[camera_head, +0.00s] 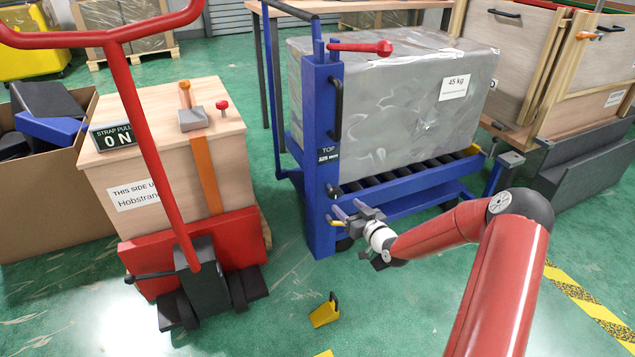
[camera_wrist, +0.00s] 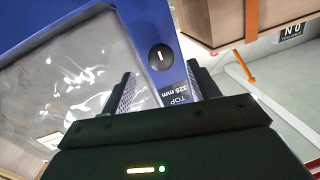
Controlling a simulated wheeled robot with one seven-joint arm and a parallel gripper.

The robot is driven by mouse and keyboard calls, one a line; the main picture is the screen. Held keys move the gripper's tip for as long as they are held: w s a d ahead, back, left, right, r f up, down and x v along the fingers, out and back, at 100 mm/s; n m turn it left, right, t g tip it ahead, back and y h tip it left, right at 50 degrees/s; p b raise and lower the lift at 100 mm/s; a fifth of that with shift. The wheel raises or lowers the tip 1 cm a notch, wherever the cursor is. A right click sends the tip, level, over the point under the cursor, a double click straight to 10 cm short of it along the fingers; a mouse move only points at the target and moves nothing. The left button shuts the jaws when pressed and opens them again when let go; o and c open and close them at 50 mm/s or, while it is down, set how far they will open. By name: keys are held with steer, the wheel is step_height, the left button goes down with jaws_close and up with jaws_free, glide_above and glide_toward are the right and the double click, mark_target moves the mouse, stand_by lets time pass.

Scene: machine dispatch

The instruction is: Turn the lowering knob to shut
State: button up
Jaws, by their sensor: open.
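The blue lift cart (camera_head: 322,120) stands in the middle of the head view, with a "TOP 325 mm" label (camera_head: 328,155) on its post. A round black knob (camera_head: 333,190) sits on the post just below that label. In the wrist view the same knob (camera_wrist: 162,58) shows a short white mark running roughly up and down in the picture. I take it to be the lowering knob. My gripper (camera_head: 347,210) is open and empty, close to the lower post. In the wrist view my fingers (camera_wrist: 160,73) lie on either side of the knob's line, apart from it.
A grey wrapped 45 kg load (camera_head: 395,105) rests on the cart's rollers. A red pallet truck (camera_head: 190,250) with a strapped wooden crate (camera_head: 165,165) stands at left. A yellow wedge (camera_head: 325,312) lies on the floor. A red-tipped lever (camera_head: 360,48) tops the post.

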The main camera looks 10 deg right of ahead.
mark_target(336, 195)
steer(key=shift+t, duration=0.4)
steer(key=p+x, duration=0.1)
steer(key=x, duration=0.7)
steer(key=shift+w+r, duration=0.15)
steer(key=c, duration=1)
steer(key=shift+o, duration=0.3)
steer(key=shift+m, duration=0.3)
